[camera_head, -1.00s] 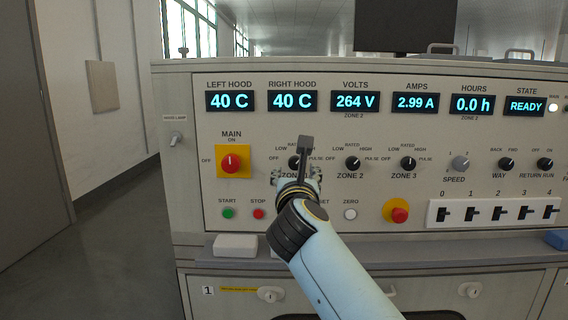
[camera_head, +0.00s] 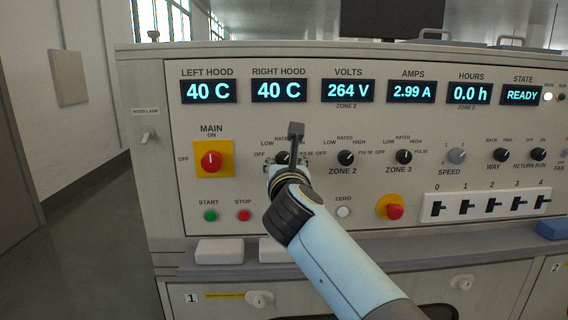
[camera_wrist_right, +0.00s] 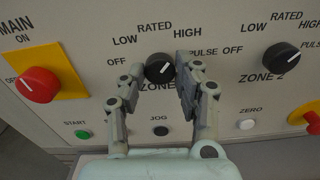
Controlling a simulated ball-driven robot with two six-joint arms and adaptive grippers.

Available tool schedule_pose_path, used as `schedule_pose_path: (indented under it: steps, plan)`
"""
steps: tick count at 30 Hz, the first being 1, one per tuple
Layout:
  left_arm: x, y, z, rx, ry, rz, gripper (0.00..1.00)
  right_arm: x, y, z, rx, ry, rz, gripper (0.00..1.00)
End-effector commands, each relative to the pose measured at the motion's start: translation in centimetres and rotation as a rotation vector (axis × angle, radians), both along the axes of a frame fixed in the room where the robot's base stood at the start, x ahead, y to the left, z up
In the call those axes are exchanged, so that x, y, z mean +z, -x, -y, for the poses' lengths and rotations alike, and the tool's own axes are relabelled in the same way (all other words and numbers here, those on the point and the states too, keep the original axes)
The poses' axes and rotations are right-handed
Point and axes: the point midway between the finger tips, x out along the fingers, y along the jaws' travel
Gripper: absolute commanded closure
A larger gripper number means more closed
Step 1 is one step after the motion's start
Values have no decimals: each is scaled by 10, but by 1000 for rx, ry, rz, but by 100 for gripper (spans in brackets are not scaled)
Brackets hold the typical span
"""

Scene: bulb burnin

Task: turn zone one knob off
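The zone 1 knob (camera_wrist_right: 160,67) is black and round with a white pointer line slanting to the upper right, towards HIGH. OFF is printed to its left. My right gripper (camera_wrist_right: 162,76) is open, one finger on each side of the knob. I cannot tell whether the fingers touch it. In the head view the zone 1 knob (camera_head: 282,158) is partly hidden behind my right gripper (camera_head: 288,163). My left gripper is not in view.
The zone 2 knob (camera_head: 346,158) and zone 3 knob (camera_head: 403,157) are to the right. The red main switch (camera_head: 211,161) is on the left. Start button (camera_head: 210,216), stop button (camera_head: 244,216) and a black jog button (camera_wrist_right: 160,131) lie below. A ledge (camera_head: 400,246) runs under the panel.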

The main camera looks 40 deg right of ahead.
Motion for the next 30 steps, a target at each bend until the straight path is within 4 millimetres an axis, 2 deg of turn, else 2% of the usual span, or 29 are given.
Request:
schedule_pose_path:
  steps: [1,5,11,17,30]
  plan:
    - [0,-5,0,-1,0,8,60,0,0,0,0,0,0,84]
    - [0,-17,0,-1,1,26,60,0,0,0,0,0,0,100]
    - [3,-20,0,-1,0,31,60,1,0,0,0,12,-6,100]
    - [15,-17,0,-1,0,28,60,3,0,0,1,72,-44,100]
    - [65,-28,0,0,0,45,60,6,0,0,1,384,-237,100]
